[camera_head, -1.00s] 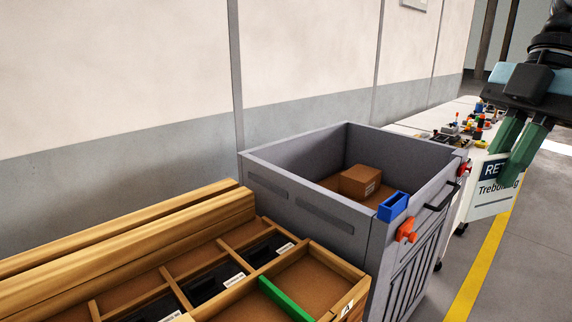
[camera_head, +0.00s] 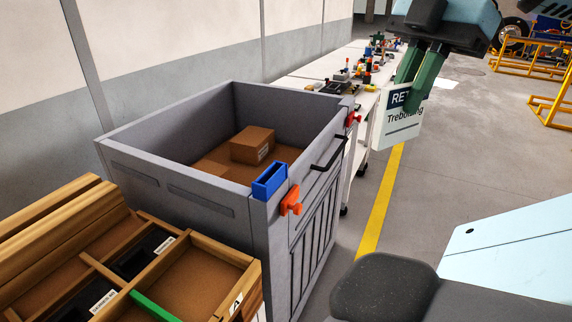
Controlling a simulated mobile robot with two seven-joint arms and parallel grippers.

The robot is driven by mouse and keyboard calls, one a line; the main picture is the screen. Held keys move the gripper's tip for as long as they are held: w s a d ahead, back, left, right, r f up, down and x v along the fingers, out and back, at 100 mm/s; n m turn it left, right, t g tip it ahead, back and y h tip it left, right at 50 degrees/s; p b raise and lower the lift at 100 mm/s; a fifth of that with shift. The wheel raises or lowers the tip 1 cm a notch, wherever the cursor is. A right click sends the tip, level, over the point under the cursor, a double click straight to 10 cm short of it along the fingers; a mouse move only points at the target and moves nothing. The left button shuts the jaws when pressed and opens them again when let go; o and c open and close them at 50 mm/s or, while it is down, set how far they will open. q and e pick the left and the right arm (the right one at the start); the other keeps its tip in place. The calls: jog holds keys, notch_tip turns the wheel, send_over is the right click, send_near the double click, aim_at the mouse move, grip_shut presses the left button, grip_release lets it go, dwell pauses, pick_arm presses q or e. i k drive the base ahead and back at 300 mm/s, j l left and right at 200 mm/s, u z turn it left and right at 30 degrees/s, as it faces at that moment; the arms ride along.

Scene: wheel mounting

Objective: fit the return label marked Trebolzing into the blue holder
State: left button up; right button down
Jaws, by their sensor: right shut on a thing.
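My right gripper (camera_head: 420,80) is at the upper right, its green fingers shut on the return label (camera_head: 396,128). The label is a white card with a dark band reading "RE" and the word "Trebolzing" partly hidden by a finger. It hangs upright in the air, to the right of the grey bin. The blue holder (camera_head: 270,180) is a small open-topped box on the bin's near right rim, lower and to the left of the label. The label and holder are apart. My left gripper does not show.
The grey bin (camera_head: 175,190) holds a cardboard box (camera_head: 252,145). Orange knobs (camera_head: 290,202) and a black handle (camera_head: 328,153) stick out from its right side. A divided wooden tray (camera_head: 215,250) is at lower left. A table with small parts (camera_head: 318,72) stands behind. Yellow frames (camera_head: 535,65) are at far right.

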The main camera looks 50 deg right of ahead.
aim_at(151, 158)
jog(key=i+l, duration=0.1)
jog(key=l, duration=0.25)
jog(key=i+l+z, duration=0.1)
jog(key=l, duration=0.25)
jog(key=i+l, duration=0.15)
jog(key=l, duration=0.2)
jog(key=i+l+z, duration=0.1)
jog(key=l, duration=0.25)
